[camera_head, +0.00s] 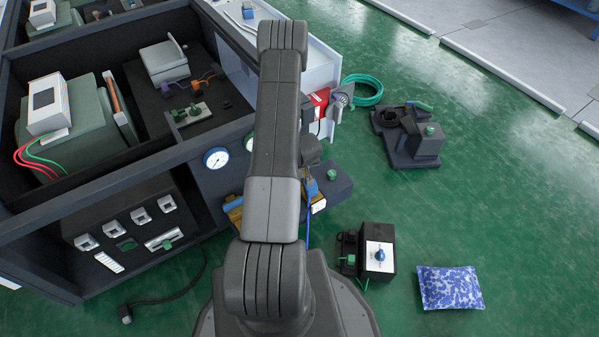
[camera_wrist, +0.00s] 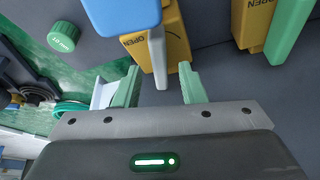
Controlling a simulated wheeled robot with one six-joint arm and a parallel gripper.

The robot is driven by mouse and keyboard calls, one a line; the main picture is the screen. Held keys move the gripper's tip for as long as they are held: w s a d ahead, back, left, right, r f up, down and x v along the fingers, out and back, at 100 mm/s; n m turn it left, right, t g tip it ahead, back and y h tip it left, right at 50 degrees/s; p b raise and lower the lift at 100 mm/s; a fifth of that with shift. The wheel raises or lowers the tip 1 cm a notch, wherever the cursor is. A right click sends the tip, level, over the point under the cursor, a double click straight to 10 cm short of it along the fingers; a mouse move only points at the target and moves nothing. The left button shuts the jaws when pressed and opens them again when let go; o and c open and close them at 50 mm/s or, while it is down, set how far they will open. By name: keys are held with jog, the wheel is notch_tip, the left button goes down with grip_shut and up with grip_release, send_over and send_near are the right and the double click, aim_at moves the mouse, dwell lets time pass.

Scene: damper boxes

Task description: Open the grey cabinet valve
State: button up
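In the wrist view, my gripper (camera_wrist: 158,74) is open, with its two green fingers spread apart. A second yellow valve body (camera_wrist: 245,22) with a green lever (camera_wrist: 290,32) is at the right. In the head view, my arm hides most of the valves. A yellow part (camera_head: 234,213) shows left of it on the grey cabinet (camera_head: 207,185).
In the head view, a gauge (camera_head: 216,158) is on the cabinet front. A black box (camera_head: 378,250) and a blue-white bag (camera_head: 449,288) lie on open green floor.

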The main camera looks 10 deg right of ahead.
jog(key=shift+x, duration=1.05)
grip_shut()
jog(key=shift+d+r+n+p, duration=0.1)
jog(key=shift+r+n+p, duration=0.3)
jog(key=shift+p, duration=0.8)
jog(key=shift+f+n+y+p, duration=0.2)
jog(key=shift+n+y+p, duration=0.3)
jog(key=shift+n+p, duration=0.6)
jog(key=shift+f+p, duration=0.1)
jog(key=shift+p, duration=0.2)
jog(key=shift+f, duration=0.1)
grip_release()
